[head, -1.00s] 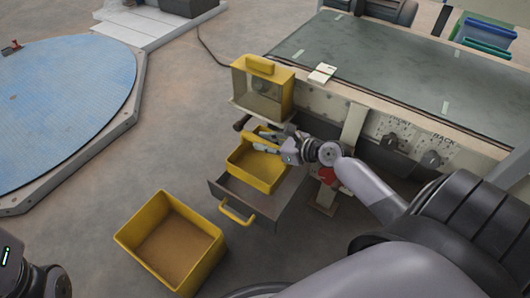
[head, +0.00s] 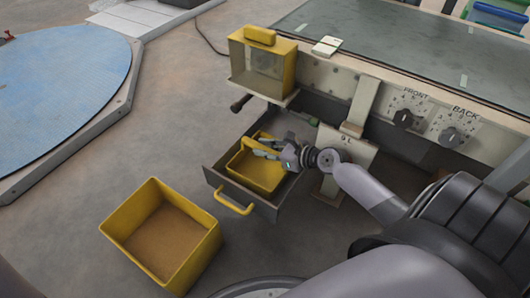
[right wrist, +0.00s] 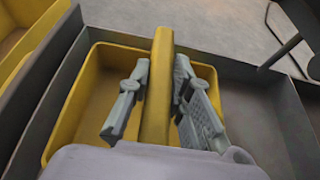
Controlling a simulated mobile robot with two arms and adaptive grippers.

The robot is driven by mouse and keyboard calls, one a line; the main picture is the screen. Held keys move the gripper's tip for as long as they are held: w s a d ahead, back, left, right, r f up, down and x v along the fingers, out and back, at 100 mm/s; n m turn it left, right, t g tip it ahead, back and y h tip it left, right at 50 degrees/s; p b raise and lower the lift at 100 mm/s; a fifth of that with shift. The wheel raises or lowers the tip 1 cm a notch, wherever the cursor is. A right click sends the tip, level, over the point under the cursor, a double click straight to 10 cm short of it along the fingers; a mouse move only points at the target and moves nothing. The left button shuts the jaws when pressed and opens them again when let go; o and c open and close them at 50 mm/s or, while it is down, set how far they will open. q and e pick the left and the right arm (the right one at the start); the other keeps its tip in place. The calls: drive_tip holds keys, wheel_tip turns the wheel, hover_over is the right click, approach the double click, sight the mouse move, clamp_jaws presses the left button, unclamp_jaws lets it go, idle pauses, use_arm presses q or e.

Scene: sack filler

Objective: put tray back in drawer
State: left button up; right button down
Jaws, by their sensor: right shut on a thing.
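The small yellow tray (head: 248,168) is inside the open grey drawer (head: 262,205), below the level of its rim at the front. My right gripper (head: 265,148) reaches in from the right and is shut on the tray's middle bar. In the right wrist view my right gripper's fingers (right wrist: 158,85) stand on both sides of the yellow tray bar (right wrist: 157,95), with the tray (right wrist: 62,125) between the grey drawer walls (right wrist: 262,105). I cannot tell whether the tray touches the drawer floor. My left gripper does not show.
A larger yellow bin (head: 150,235) stands on the floor left of the drawer. A yellow box with a clear front (head: 262,65) sits above the drawer, on the side of the machine. The machine's dial panel (head: 425,115) is at the right.

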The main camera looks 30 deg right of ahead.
drive_tip(key=shift+f, duration=0.1)
drive_tip(key=c, duration=1.4)
unclamp_jaws()
drive_tip(key=shift+c, duration=0.2)
